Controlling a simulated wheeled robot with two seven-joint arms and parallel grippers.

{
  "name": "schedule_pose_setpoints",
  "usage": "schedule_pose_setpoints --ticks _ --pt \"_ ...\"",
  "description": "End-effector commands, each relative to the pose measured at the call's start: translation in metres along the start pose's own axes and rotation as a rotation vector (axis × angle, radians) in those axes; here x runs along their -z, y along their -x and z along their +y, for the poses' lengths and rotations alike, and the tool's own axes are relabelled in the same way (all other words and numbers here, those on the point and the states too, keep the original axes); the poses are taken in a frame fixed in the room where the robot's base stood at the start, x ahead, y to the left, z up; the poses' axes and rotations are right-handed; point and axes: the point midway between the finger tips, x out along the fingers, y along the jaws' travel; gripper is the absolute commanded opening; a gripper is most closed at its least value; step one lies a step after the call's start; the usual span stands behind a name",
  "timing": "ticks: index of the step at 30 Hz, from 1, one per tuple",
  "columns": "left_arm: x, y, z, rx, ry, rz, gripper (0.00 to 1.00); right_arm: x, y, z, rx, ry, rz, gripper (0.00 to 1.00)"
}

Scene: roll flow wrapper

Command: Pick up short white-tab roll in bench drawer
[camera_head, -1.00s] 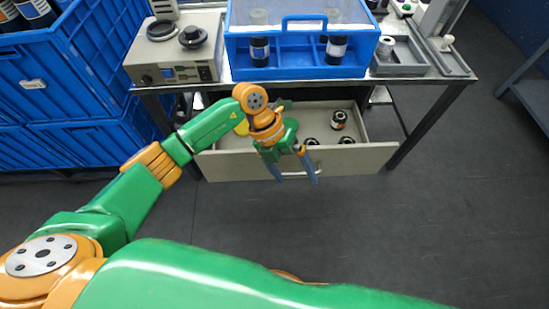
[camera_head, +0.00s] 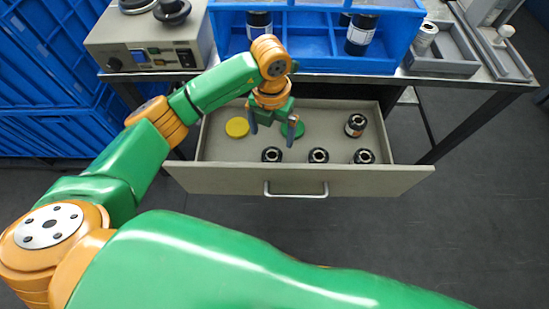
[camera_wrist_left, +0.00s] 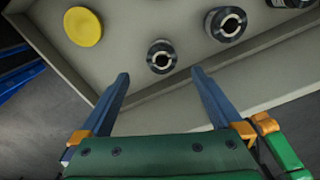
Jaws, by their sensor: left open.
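Several short dark rolls stand in the open bench drawer (camera_head: 215,178). Three form a row near the drawer front: a left one (camera_head: 272,155), a middle one (camera_head: 318,156) and a right one (camera_head: 363,157). A further roll (camera_head: 355,125) with a pale and orange label stands behind at the right. I cannot tell which has the white tab. My left gripper (camera_head: 272,135) is open and empty over the left part of the drawer. In the left wrist view, its fingers (camera_wrist_left: 160,76) point toward the left front roll (camera_wrist_left: 162,56), with the middle roll (camera_wrist_left: 226,24) beyond to the right.
On the bench above are a blue rack (camera_head: 310,62) with dark rolls, a grey instrument (camera_head: 140,55) and a grey tray (camera_head: 455,55). Blue crates (camera_head: 45,110) stand at left.

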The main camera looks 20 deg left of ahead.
Motion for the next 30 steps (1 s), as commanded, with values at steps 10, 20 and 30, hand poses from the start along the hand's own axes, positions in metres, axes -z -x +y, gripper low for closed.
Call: schedule_pose_setpoints --ticks 10,20,30 --pt "0.001 -0.046 -0.001 0.001 0.001 0.003 1.00 -0.004 -0.031 0.006 -0.011 0.001 -0.001 0.50" --pt "0.007 -0.099 -0.003 0.000 0.000 0.001 1.00 -0.003 -0.037 0.008 -0.015 -0.002 0.005 0.50" --pt "0.006 -0.100 -0.003 0.000 -0.001 0.000 0.65 0.002 -0.037 0.009 -0.016 -0.003 0.012 0.50"
